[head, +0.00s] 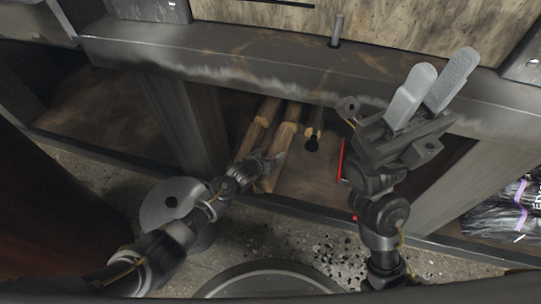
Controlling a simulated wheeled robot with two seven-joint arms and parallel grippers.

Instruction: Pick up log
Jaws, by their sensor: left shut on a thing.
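Several pale brown logs lie in the open lower shelf under the grill counter, in the middle of the head view. The left log (263,116) and the log beside it (287,125) slant side by side, with their far ends in shadow under the counter. My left gripper (267,160) reaches into the shelf and is shut on the near part of the second log; its fingers are small and dark, so the exact grip is hard to see. My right gripper (444,68) is raised in front of the counter edge, its grey fingers apart and empty.
The thick dark counter edge (220,56) overhangs the shelf. Upright posts (180,110) bound the bay. A thin red object (342,160) stands near my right arm. A dark bag (500,210) lies at the right. Dark bits are scattered on the floor (310,240).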

